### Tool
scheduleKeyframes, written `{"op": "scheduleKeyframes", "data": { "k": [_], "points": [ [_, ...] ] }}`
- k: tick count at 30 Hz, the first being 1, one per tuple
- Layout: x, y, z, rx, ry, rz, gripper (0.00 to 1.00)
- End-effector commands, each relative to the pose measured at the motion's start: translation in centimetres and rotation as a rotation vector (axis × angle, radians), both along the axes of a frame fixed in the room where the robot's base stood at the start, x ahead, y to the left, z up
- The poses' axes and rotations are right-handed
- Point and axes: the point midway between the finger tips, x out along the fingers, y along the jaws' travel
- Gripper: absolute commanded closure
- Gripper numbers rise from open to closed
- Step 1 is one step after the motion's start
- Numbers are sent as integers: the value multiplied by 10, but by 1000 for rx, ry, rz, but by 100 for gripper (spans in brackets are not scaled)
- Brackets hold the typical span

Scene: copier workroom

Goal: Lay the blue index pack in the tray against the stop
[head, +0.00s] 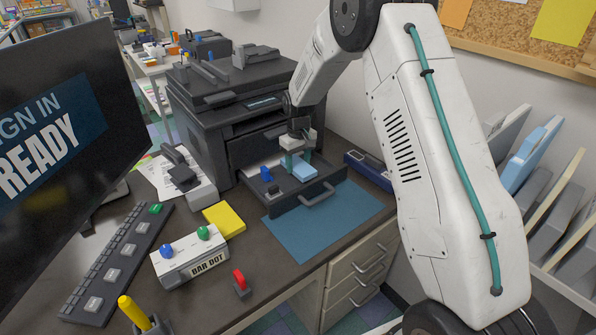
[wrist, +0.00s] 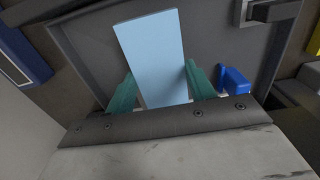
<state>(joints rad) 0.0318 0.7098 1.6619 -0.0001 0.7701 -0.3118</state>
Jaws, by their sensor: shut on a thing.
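The light blue index pack (head: 304,172) is a flat block over the dark grey pulled-out tray (head: 285,206) of the copier. In the wrist view the pack (wrist: 152,50) stands between the teal fingers of my gripper (wrist: 160,88), which is shut on it. My gripper (head: 297,160) also shows over the tray in the head view. The tray floor (wrist: 215,35) lies under the pack; I cannot tell whether they touch. A small blue block (head: 266,174) sits in the tray left of the pack; it is right of the fingers in the wrist view (wrist: 235,80). I cannot tell whether it is the stop.
The copier (head: 215,120) stands behind the tray. A blue mat (head: 335,217) lies in front. A yellow pad (head: 224,220) and a button box (head: 190,257) are at the left. A dark blue tool (head: 368,168) lies to the right of the tray.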

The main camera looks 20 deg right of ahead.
Motion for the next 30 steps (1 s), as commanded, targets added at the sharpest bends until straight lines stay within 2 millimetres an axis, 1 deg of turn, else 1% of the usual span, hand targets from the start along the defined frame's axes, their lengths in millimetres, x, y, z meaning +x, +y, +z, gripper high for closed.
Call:
{"op": "scheduleKeyframes", "data": {
  "k": [9,10,11,12,18,19,20,28,30],
  "points": [
    [0,0,-3,0,0,0,70],
    [0,0,-3,0,0,0,41],
    [0,0,-3,0,0,0,32],
    [0,0,-3,0,0,0,21],
    [0,0,-3,0,0,0,21],
    [0,0,-3,0,0,0,15],
    [0,0,-3,0,0,0,7],
    [0,0,-3,0,0,0,6],
    [0,0,0,0,-1,0,6]
  ]
}}
